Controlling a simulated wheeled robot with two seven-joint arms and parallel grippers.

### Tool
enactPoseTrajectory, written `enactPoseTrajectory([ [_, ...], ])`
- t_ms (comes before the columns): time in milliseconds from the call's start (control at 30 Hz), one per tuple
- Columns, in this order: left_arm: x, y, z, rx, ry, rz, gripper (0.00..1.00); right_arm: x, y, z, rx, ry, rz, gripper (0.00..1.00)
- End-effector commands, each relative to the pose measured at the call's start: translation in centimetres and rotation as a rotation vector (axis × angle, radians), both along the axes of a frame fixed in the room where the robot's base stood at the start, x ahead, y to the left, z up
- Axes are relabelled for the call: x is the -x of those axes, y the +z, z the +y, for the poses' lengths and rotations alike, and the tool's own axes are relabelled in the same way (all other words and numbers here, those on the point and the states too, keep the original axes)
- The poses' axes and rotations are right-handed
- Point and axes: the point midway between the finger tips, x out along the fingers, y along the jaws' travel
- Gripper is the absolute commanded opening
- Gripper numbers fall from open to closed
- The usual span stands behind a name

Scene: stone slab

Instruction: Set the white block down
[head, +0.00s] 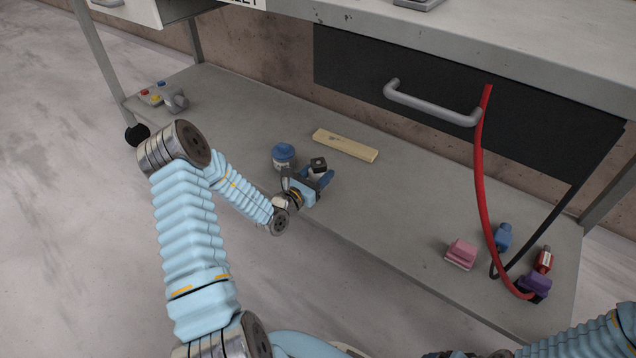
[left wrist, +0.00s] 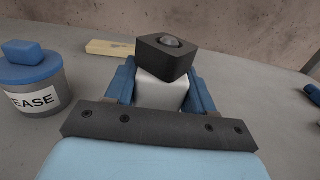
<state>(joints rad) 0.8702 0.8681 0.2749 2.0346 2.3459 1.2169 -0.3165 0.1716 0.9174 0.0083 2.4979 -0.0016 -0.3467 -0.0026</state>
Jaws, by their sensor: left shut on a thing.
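The white block (left wrist: 160,93) has a dark square top with a round metal knob. My left gripper (head: 322,178) is shut on it, with a blue finger on each side, just over or on the grey lower shelf (head: 400,225). I cannot tell whether its base touches the shelf. In the head view the block (head: 318,167) shows mostly its dark top; the gripper hides much of its white body. In the left wrist view the left gripper (left wrist: 162,90) frames the block upright. My right gripper is not clearly in view; only part of that arm shows at the bottom right.
A grease tub (head: 283,155) with a blue lid stands close left of the gripper. A wooden strip (head: 345,146) lies behind. A drawer handle (head: 432,103) juts out above. A red cable (head: 481,190) hangs right, near pink (head: 461,253) and purple (head: 535,285) items. The shelf's middle is clear.

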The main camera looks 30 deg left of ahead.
Motion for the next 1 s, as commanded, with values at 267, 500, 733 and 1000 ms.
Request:
enactPoseTrajectory([
  [267,-0.4,-3.6,0.4,0.001,0.001,0.0,0.16,0.0,-0.9,0.1,-0.002,0.002,0.001,0.83],
  [500,-0.4,-3.6,0.4,-0.001,0.0,-0.002,0.16,0.0,-0.8,0.1,-0.002,0.002,0.002,0.83],
  [733,-0.4,-3.8,0.4,0.0,0.0,0.0,0.7,0.0,-0.9,0.1,-0.003,0.002,0.002,0.83],
  [1000,-0.4,-3.8,0.4,0.0,0.0,0.0,0.79,0.0,-1.0,0.1,-0.003,0.002,0.002,0.83],
])
